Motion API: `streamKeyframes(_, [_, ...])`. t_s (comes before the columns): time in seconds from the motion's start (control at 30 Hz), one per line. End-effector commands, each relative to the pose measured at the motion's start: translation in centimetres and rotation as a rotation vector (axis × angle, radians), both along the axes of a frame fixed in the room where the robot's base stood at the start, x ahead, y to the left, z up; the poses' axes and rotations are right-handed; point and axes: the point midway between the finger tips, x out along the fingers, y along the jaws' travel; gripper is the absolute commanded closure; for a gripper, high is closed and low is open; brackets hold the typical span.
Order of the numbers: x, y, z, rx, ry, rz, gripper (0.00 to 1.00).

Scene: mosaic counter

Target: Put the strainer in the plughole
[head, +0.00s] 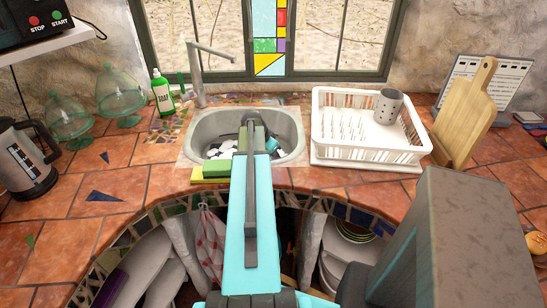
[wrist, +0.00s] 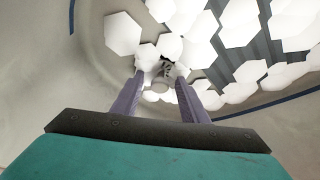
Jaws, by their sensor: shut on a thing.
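My gripper (wrist: 160,77) reaches down into the grey sink (head: 203,130), its fingers a little apart around a small grey metal piece (wrist: 163,76). This piece looks like the strainer; white hexagonal foam flakes (wrist: 205,22) partly cover it. I cannot make out its full outline. The plughole does not show in either view. In the head view my arm hides the middle of the sink and the fingertips.
A teal item (head: 272,145) lies in the sink to the right of my arm. A green sponge (head: 217,168) sits at the front rim. The tap (head: 200,75) and soap bottle (head: 162,95) stand behind left. A white dish rack (head: 365,155) stands close on the right.

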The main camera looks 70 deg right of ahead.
Motion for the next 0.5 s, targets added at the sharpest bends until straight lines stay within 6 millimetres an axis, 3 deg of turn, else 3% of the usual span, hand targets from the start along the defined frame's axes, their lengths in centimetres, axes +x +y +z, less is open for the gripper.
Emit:
streamKeyframes(0.03, [-0.15,0.48,-1.18,0.019,0.0,-0.004,0.82])
streamKeyframes(0.47, [-0.19,0.53,-1.33,0.022,-0.001,-0.007,0.82])
streamKeyframes(0.5, [-0.2,0.53,-1.33,0.022,-0.001,-0.007,0.55])
